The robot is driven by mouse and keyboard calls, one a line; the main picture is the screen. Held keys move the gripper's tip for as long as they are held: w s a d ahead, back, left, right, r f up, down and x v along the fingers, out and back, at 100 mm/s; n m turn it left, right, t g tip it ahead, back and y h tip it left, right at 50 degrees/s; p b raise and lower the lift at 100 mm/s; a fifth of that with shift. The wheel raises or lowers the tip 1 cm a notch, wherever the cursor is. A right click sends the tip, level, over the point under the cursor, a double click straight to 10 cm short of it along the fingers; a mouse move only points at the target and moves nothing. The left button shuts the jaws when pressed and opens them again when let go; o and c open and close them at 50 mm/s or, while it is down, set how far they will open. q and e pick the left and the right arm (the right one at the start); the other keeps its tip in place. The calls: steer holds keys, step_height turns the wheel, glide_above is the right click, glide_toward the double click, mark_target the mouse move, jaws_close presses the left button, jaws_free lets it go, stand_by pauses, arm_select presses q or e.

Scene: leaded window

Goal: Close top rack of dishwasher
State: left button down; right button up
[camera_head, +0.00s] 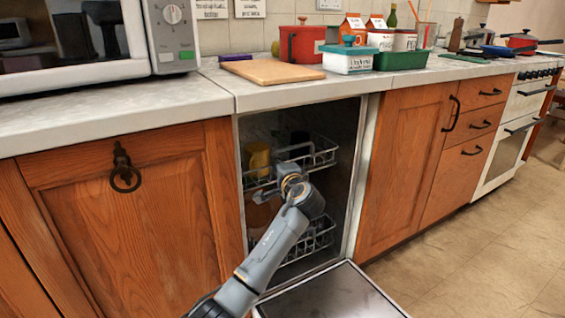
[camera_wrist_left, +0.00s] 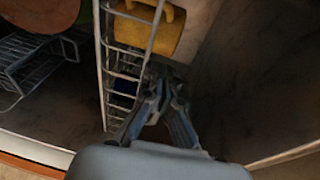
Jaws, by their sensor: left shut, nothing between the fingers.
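The dishwasher stands open, with its door (camera_head: 335,295) folded down. Its top rack (camera_head: 322,152) is a pale wire basket inside the opening and holds a yellow mug (camera_head: 258,158). My left gripper (camera_head: 290,172) is at the front of this rack, and my wrist hides part of the rack. In the left wrist view, the closed fingers (camera_wrist_left: 165,88) are empty, beside the wires of the top rack (camera_wrist_left: 101,60) and close to the yellow mug (camera_wrist_left: 152,28). I cannot tell whether they touch the wires. My right gripper is not in view.
The bottom rack (camera_head: 318,238) is inside the dishwasher below, partly behind my arm. Wooden cabinets (camera_head: 125,215) flank the opening. The counter (camera_head: 300,90) above holds a cutting board (camera_head: 272,72) and a microwave (camera_head: 90,40). The floor (camera_head: 480,255) at the right is clear.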

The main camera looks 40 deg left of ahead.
arm_select(q)
steer(key=shift+a+r, duration=0.2)
steer(key=shift+a, duration=0.05)
steer(key=f+v, duration=0.1)
steer(key=v, duration=1.1)
steer(key=shift+d+r, duration=0.2)
steer(key=shift+r, duration=0.05)
